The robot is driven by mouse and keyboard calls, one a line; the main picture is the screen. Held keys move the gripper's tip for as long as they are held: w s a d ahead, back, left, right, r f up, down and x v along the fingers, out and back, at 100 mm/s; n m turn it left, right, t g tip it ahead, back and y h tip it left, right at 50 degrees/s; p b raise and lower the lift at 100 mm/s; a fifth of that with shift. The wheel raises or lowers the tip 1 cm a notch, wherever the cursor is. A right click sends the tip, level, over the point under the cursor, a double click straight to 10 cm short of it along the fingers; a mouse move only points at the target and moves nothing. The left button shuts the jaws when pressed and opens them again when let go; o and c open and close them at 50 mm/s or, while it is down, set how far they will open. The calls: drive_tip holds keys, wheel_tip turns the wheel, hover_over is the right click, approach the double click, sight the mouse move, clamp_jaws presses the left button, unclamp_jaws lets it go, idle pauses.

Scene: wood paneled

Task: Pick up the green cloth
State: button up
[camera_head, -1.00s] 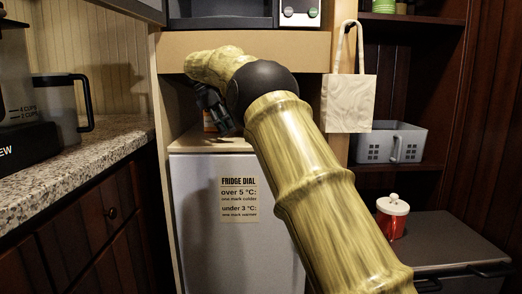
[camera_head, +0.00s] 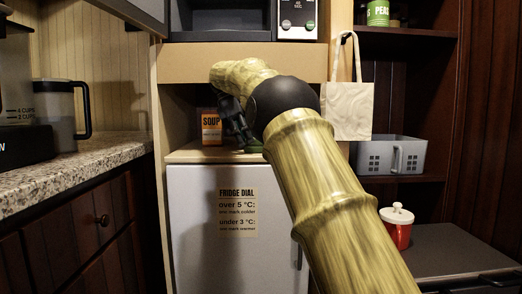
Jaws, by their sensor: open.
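A small dark green patch, likely the green cloth (camera_head: 252,147), shows on top of the small fridge (camera_head: 185,155), at the back inside the wooden niche. My gripper (camera_head: 241,141) points down beside and partly in front of it, so only a bit of the cloth shows. The gripper's fingers look dark and small here. It is open, and I cannot tell whether the fingers touch the cloth. My arm crosses the picture from the lower right and hides the right part of the niche.
An orange soup box (camera_head: 211,127) stands left of my gripper on the fridge top. A shelf board (camera_head: 200,55) closes the niche above. A white bag (camera_head: 348,110) hangs to the right. A grey basket (camera_head: 378,156) and a red canister (camera_head: 399,232) are further right.

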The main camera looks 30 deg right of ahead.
drive_tip(key=d+b, duration=0.1)
drive_tip(key=s+d+b, duration=0.2)
drive_tip(key=shift+s+d+f, duration=0.15)
drive_tip(key=shift+d+f, duration=0.1)
drive_tip(key=shift+d, duration=0.15)
drive_tip(key=shift+s+d+f+b, duration=0.2)
drive_tip(key=shift+d+f+b, duration=0.15)
drive_tip(key=shift+b, duration=0.25)
drive_tip(key=shift+f, duration=0.25)
drive_tip(key=c, duration=1.1)
